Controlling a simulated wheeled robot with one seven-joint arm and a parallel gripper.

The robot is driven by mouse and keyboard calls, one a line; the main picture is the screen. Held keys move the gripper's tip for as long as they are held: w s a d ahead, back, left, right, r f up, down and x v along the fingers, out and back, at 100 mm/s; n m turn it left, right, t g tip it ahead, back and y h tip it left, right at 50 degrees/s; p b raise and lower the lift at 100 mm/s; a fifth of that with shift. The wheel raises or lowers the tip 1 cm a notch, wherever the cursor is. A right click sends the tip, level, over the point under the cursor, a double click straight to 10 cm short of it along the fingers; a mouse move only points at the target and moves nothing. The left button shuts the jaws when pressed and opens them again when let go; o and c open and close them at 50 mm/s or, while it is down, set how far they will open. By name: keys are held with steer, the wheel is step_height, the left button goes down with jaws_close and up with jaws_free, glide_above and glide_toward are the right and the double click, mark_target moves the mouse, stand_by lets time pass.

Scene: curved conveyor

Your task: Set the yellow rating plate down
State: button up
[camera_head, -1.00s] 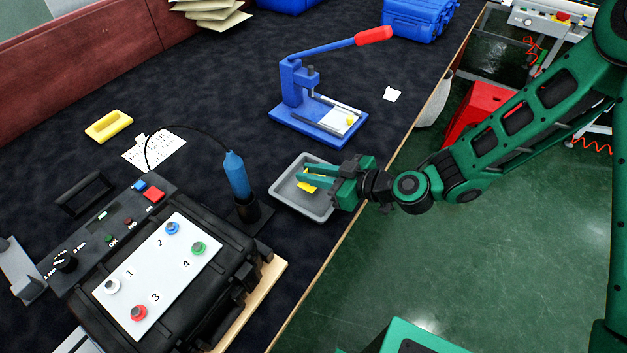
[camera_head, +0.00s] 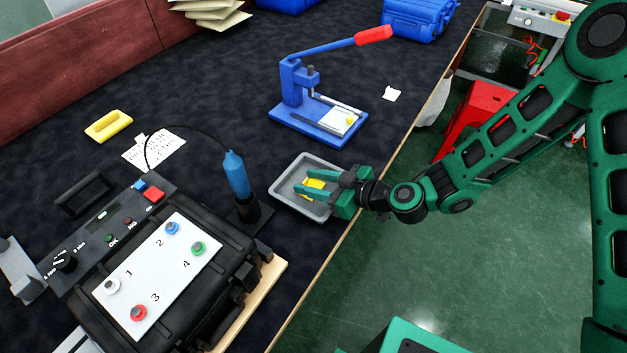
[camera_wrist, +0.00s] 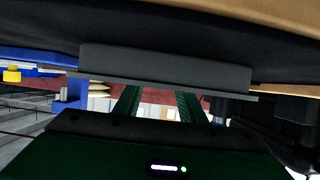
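The yellow rating plate (camera_head: 313,184) lies in the shallow grey tray (camera_head: 283,187) near the table's right edge. My gripper (camera_head: 306,180) reaches over the tray from the right. Its two green fingers are spread apart, with the plate showing between and below them; I see no finger pressed on it. The wrist view also shows the two fingers (camera_wrist: 160,104) apart, with a grey block-like shape, probably the tray (camera_wrist: 165,68), in front. The plate is not visible there.
A blue lever press (camera_head: 291,90) stands behind the tray, with a small yellow piece on its bed. A black tester case (camera_head: 225,285) and a blue-handled tool (camera_head: 237,175) stand to the left. A yellow block (camera_head: 108,127) lies farther left.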

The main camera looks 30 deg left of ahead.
steer(key=v, duration=1.2)
steer(key=shift+w+d, duration=0.1)
steer(key=shift+d, duration=0.2)
steer(key=w+d+r+m+h, duration=0.15)
steer(key=d+m+h, duration=0.3)
steer(key=d, duration=1.15)
steer(key=w+d+r+m+h, duration=0.1)
steer(key=w+d+m+h, duration=0.3)
steer(key=d, duration=1.2)
steer(key=s+d+r+m+h, duration=0.2)
steer(key=s+d+r+m, duration=0.15)
steer(key=d, duration=0.45)
steer(key=s+d+r+m+h, duration=0.3)
steer(key=s+d+r, duration=0.1)
steer(key=d, duration=0.4)
steer(key=s+d+r+m, duration=0.2)
steer(key=s+d+m, duration=0.1)
steer(key=s+m, duration=0.1)
steer(key=s+d+r+m+g, duration=0.1)
steer(key=s+d+r+m, duration=0.2)
steer(key=s, duration=0.4)
steer(key=shift+s+r+m, duration=0.25)
steer(key=shift+m, duration=0.45)
